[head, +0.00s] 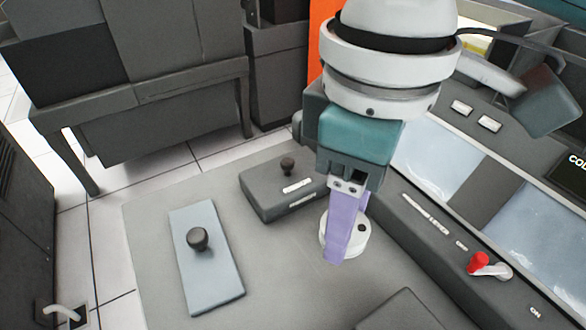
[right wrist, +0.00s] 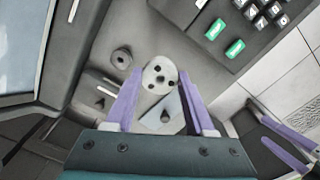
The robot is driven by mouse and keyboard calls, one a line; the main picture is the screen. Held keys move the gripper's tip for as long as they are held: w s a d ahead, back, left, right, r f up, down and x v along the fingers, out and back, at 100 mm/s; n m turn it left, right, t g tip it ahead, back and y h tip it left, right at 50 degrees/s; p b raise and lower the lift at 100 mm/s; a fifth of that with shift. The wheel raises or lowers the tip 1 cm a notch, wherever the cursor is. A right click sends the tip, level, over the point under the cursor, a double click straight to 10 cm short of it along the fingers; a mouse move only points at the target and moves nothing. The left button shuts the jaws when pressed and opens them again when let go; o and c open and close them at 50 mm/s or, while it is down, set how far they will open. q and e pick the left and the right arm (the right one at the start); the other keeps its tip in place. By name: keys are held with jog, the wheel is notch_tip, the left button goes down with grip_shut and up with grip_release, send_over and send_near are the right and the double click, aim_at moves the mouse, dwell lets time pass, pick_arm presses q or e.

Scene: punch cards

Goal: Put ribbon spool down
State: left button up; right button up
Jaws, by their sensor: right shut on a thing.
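The ribbon spool (head: 361,240) is a white disc with several dark holes, partly hidden behind a purple finger in the head view. My right gripper (head: 340,245) points down and is shut on the spool. In the right wrist view, the spool (right wrist: 158,72) sits between the two purple fingertips. It is over the grey tabletop (head: 170,300); I cannot tell whether it touches it. My left gripper (right wrist: 287,143) shows only at the right edge of the right wrist view, its two purple fingers apart, with nothing visible between them.
A pale blue plate with a black knob (head: 198,238) lies left on the table. A dark grey box (head: 265,195) with a knob stands just behind the spool. A console (head: 420,235) with a red-tipped lever (head: 478,262) borders the right side.

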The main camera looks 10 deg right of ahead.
jog(key=b, duration=0.2)
send_over(329, 293)
notch_tip(329, 293, down, 9)
jog(key=shift+f, duration=0.1)
notch_tip(329, 293, down, 4)
jog(key=shift+f+b, duration=0.2)
jog(key=shift+b, duration=0.8)
jog(key=shift+r, duration=0.1)
jog(key=o, duration=1.3)
